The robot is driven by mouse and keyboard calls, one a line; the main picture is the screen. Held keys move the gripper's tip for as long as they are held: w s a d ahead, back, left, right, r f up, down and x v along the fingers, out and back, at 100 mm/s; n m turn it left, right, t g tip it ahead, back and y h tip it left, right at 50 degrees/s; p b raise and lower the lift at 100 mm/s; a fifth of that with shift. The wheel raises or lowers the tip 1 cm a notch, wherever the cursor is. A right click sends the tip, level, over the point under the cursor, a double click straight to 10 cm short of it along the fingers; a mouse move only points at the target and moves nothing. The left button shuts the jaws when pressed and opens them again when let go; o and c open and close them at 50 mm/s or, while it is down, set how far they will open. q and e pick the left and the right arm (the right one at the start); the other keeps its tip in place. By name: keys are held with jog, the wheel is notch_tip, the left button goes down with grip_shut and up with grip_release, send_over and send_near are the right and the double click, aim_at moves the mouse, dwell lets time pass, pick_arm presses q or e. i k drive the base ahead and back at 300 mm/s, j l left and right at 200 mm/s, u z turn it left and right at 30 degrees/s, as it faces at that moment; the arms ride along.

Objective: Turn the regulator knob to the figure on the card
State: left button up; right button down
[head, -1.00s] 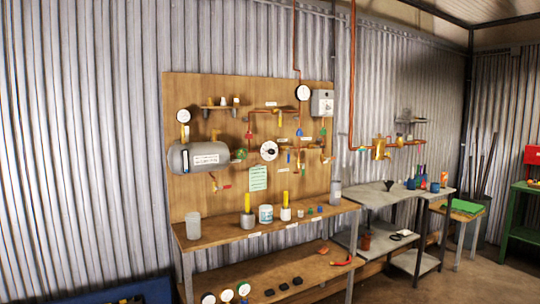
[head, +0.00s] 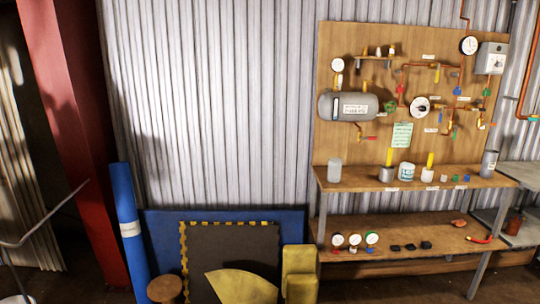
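The wooden panel (head: 360,60) with the pipework stands at the right in the head view. A round white dial with a dark centre (head: 419,107), possibly the regulator knob, is on it; its figures are too small to read. A pale green card (head: 402,136) with unreadable print hangs below and left of the dial. A grey tank (head: 368,106) with a white label is left of the dial. Neither of my grippers is in view.
A bench (head: 345,184) under the panel holds cups and small parts; its lower shelf (head: 390,243) holds gauges and black pieces. Blue and dark panels (head: 235,255), yellow blocks (head: 299,272), a stool (head: 164,289) and a blue roll (head: 128,228) stand to its left. A red post (head: 75,130) is far left.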

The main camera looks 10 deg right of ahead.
aim_at(422, 108)
jog(key=i+l, duration=0.15)
jog(key=l, duration=0.25)
jog(key=i+l+u, duration=0.1)
jog(key=l, duration=0.3)
jog(key=i+l, duration=0.1)
jog(key=l, duration=0.3)
jog(key=i+l+u, duration=0.1)
jog(key=l, duration=0.35)
jog(key=i+l, duration=0.1)
jog(key=l, duration=0.3)
jog(key=i+l, duration=0.1)
jog(key=l, duration=0.35)
jog(key=u, duration=0.05)
